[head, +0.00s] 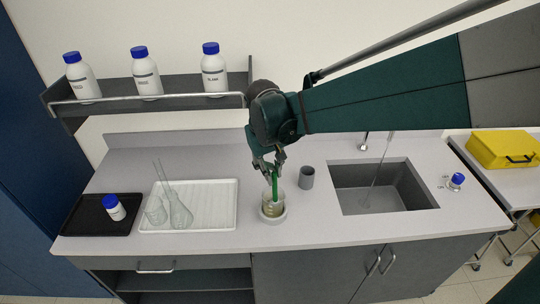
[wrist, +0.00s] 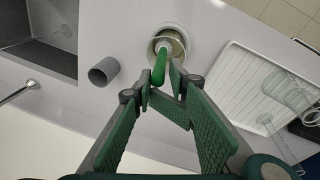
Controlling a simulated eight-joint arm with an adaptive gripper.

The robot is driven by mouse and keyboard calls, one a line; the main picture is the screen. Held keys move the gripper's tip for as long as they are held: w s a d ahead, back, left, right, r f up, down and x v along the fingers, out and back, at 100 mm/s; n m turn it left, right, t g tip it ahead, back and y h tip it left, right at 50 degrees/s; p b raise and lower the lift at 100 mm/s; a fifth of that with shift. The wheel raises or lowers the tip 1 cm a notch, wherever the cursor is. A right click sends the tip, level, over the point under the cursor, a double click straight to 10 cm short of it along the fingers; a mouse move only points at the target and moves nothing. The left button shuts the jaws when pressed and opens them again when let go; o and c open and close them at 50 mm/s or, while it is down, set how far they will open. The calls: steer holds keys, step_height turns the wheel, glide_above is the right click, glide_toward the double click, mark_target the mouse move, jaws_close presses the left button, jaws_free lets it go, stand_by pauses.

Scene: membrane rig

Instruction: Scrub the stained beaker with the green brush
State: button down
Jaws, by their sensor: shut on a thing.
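The stained beaker (head: 273,206) stands upright on a round pale base on the counter, with a yellowish-brown tint in the glass. The green brush (head: 274,184) points down into the beaker, its handle held from above. My gripper (head: 268,166) is shut on the brush handle just above the beaker. In the wrist view the green handle (wrist: 159,68) runs from between the fingers to the beaker (wrist: 170,44), and the brush head is inside its mouth. The gripper fingers hide part of the handle, and the bristles are hard to make out.
A grey cup (head: 306,177) stands close to the right of the beaker. A white ribbed tray (head: 222,205) with glassware lies to the left, beside a black tray (head: 77,221). The sink (head: 385,198) is at right. A shelf (head: 115,108) holds bottles above.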

steer(key=shift+r+p, duration=0.85)
steer(key=shift+r, duration=0.95)
